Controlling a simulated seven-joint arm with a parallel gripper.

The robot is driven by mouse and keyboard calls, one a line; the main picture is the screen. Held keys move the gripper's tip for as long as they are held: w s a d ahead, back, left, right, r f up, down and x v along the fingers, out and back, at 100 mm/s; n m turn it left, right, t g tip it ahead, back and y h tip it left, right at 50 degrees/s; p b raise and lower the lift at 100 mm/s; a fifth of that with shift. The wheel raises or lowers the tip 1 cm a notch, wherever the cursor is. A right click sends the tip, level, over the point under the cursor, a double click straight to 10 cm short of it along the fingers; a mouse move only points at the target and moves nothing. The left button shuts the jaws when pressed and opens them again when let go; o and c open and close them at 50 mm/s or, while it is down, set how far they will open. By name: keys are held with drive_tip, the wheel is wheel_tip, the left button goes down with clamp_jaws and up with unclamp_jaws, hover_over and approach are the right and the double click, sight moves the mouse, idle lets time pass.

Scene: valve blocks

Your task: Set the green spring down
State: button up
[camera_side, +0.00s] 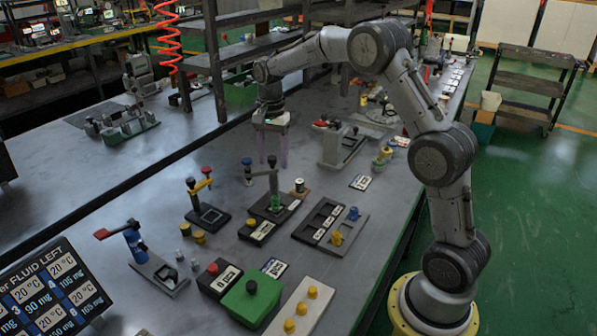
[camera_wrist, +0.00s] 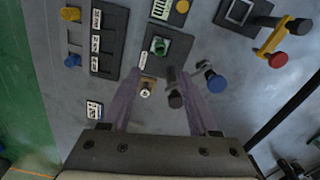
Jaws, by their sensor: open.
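The green spring (camera_side: 275,203) stands on a black block (camera_side: 262,230) with a white label in the middle of the bench. In the wrist view the green spring (camera_wrist: 159,46) shows from above on the same dark block, just beyond the fingertips. My gripper (camera_side: 273,163) is open, its two purple fingers pointing down above and behind the spring. In the wrist view my gripper (camera_wrist: 159,74) has its fingers apart, with no spring between them. The spring is apart from the fingers. Its lower end is hard to make out.
A black-armed post with a blue knob (camera_side: 247,162) stands close to the spring. A yellow-armed post with a red knob (camera_side: 207,170) is to the left. A slotted black tray (camera_side: 307,231) is to the right. Red-knob (camera_side: 213,268) and green (camera_side: 250,302) blocks sit in front.

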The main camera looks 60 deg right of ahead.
drive_tip(key=s+a+r+n+t, duration=0.2)
drive_tip(key=s+a+r+n, duration=0.3)
drive_tip(key=s, duration=0.3)
drive_tip(key=s+a+r+n+t, duration=0.1)
drive_tip(key=s+a+r+n, duration=0.25)
drive_tip(key=s+r, duration=0.35)
drive_tip(key=s+a+f+n+t, duration=0.1)
drive_tip(key=s+a+n, duration=0.1)
drive_tip(key=s, duration=0.5)
drive_tip(key=s+a+f+n+t, duration=0.1)
drive_tip(key=s+a+n, duration=0.1)
drive_tip(key=s+n, duration=0.3)
drive_tip(key=s, duration=0.3)
drive_tip(key=shift+a+f+t, duration=0.3)
drive_tip(key=shift+f, duration=0.1)
